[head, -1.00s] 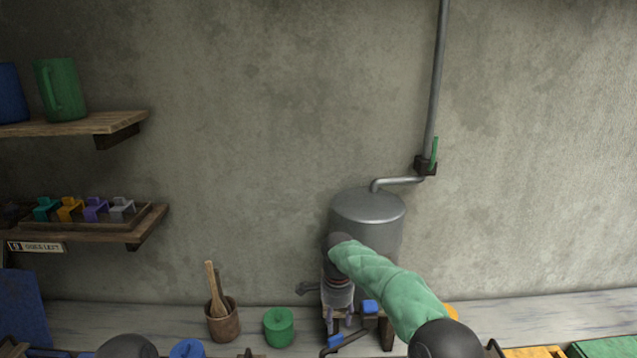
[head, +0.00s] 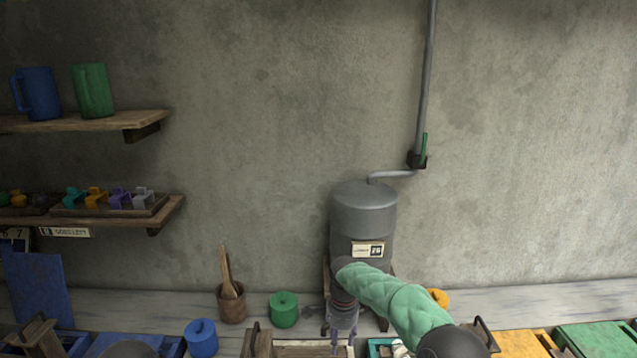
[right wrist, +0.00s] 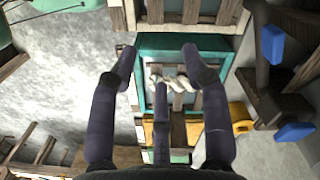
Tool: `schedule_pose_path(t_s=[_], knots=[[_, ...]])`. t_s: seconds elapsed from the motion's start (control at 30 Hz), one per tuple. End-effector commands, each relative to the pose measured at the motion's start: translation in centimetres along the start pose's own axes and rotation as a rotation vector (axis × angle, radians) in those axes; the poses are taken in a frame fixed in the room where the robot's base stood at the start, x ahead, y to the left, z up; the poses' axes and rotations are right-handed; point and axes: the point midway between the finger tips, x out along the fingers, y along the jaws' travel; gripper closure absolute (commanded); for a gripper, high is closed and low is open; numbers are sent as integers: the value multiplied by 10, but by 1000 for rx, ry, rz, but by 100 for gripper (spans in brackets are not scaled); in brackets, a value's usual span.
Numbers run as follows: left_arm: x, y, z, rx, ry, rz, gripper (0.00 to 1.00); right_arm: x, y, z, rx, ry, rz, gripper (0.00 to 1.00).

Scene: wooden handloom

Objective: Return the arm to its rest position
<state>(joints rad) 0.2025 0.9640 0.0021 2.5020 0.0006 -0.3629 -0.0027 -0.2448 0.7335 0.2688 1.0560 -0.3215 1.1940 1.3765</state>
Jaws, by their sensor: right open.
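My right arm, in a green quilted sleeve, reaches in from the lower right of the head view. Its gripper (head: 338,330) points down in front of the grey metal tank (head: 363,212). In the right wrist view the fingers of the right gripper (right wrist: 160,75) are spread apart, with nothing between them. Below them is a teal-edged tray (right wrist: 185,42) with a whitish twisted bundle (right wrist: 170,82) in it; it is apart from the fingers. My left gripper is not in view.
Yellow (head: 527,343) and green (head: 597,339) bins lie at the lower right. Shelves (head: 95,122) hang on the left wall.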

Motion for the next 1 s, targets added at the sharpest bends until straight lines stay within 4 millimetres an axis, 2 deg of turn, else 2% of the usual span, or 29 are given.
schedule_pose_path(t_s=[0.27,0.37,0.47,0.6,0.7,0.8,0.9,1.0], knots=[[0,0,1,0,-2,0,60,68,21,0,-124,-62,-17,52],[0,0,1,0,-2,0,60,101,35,3,-183,-93,-32,52],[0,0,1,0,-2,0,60,143,58,10,-255,-133,-54,52],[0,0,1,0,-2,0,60,202,103,25,-360,-185,-104,52],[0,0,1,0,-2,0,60,237,140,41,-426,-211,-143,52],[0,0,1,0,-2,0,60,264,179,58,-482,-226,-180,52],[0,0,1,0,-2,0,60,284,219,78,-533,-229,-211,52],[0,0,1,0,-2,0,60,294,253,95,-575,-222,-235,52]])
